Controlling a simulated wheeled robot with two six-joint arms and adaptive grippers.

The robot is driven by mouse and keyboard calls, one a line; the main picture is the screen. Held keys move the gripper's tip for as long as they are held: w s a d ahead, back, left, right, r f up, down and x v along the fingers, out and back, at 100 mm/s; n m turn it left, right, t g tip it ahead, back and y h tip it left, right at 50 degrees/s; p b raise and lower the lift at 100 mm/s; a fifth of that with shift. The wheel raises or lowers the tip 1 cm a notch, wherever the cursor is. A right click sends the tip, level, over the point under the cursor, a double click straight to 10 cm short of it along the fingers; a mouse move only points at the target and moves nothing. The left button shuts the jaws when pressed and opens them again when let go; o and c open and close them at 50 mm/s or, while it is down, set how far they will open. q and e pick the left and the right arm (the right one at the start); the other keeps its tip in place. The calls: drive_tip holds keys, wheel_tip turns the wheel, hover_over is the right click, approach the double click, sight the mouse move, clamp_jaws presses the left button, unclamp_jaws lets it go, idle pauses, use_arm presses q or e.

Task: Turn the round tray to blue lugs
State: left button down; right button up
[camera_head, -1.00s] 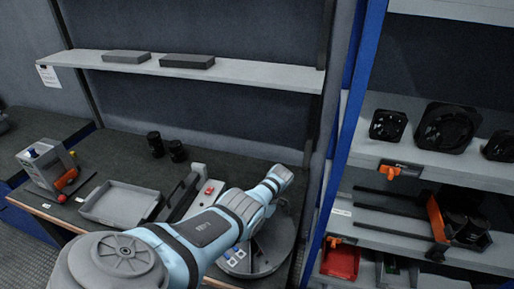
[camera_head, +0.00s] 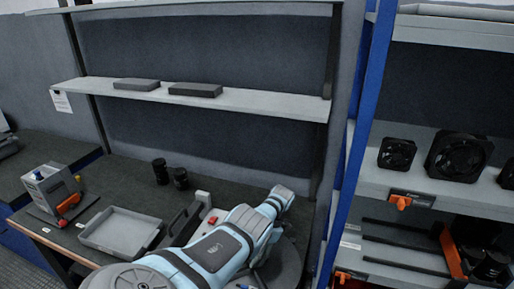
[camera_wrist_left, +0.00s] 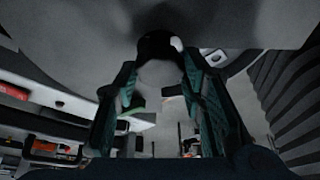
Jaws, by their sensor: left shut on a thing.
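The round tray (camera_head: 290,265) is a grey disc on the dark workbench. My left arm covers much of it in the head view, and its lower part is cut off by the frame edge. My left gripper (camera_wrist_left: 160,68) shows in the left wrist view, its two fingers on either side of a dark rounded piece (camera_wrist_left: 158,44) and shut on it. I cannot tell clearly which part of the tray this piece is. In the head view the fingers are hidden by my arm. I cannot make out blue lugs now. My right gripper is not in view.
A grey rectangular tray (camera_head: 122,232), a grey box with an orange part (camera_head: 50,186) and two black cylinders (camera_head: 170,174) stand left on the bench (camera_head: 120,180). A blue shelf post (camera_head: 352,150) rises close right of the round tray. Shelves with black fans (camera_head: 458,157) stand beyond it.

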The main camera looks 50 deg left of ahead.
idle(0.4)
use_arm(q)
drive_tip(key=c, duration=1)
unclamp_jaws()
drive_tip(key=shift+c, duration=0.2)
drive_tip(key=shift+w+r, duration=0.1)
drive_tip(key=v, duration=1.1)
drive_tip(key=shift+r, duration=0.4)
drive_tip(key=shift+w, duration=0.15)
